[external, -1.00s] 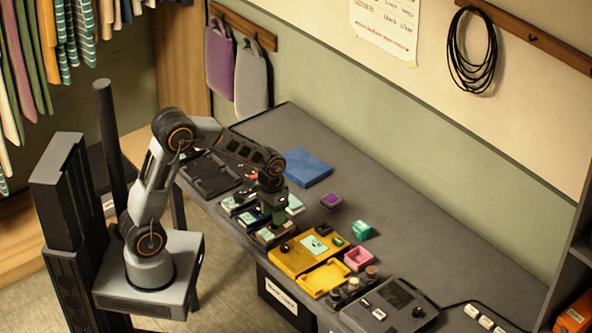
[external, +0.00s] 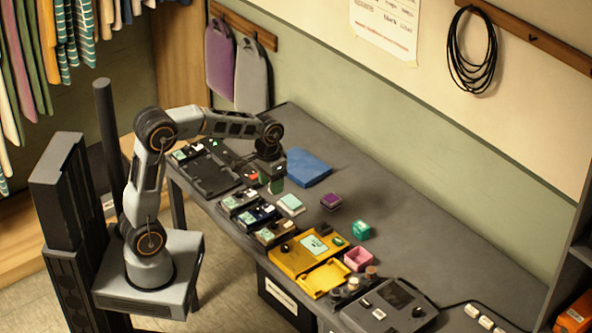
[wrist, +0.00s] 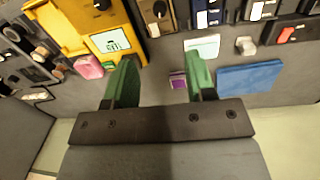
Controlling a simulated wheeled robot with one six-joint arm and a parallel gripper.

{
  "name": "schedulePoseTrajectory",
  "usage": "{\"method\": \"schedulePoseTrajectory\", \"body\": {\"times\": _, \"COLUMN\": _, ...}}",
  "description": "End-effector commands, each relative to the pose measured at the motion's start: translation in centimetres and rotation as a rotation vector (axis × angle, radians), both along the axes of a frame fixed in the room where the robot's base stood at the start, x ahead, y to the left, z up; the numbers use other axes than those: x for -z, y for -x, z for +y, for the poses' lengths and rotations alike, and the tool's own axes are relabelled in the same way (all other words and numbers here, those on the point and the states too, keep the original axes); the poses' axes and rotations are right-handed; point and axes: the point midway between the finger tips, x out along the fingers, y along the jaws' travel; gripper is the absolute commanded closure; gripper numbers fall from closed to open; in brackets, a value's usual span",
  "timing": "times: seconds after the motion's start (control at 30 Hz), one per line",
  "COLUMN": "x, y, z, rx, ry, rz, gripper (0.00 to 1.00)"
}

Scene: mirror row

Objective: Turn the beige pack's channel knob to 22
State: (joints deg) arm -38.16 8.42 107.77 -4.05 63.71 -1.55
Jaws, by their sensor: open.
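The beige pack (external: 274,233) lies in the row of small packs on the dark table, beside the yellow device. In the wrist view it shows at the top edge (wrist: 152,22), partly cut off, with a dark round knob (wrist: 158,8) on it. I cannot read its channel.
A yellow device (external: 290,262) with a screen sits right of the beige pack. Dark packs (external: 238,201) stand to its left. The table's back right is clear.

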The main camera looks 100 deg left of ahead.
Motion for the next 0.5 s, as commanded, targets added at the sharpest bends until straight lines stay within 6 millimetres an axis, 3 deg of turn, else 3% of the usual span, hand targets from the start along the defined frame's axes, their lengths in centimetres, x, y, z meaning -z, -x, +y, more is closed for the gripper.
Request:
{"method": "schedulePoseTrajectory", "body": {"times": 0.17, "x": -0.02, "y": -0.12, "z": -0.13, "rx": 0.064, "ry": -0.007, "rz": 0.002, "gripper": 0.5}}
{"method": "schedulePoseTrajectory", "body": {"times": 0.5, "x": 0.27, "y": -0.71, "z": -0.73, "rx": 0.525, "ry": -0.055, "rz": 0.026, "gripper": 0.5}}
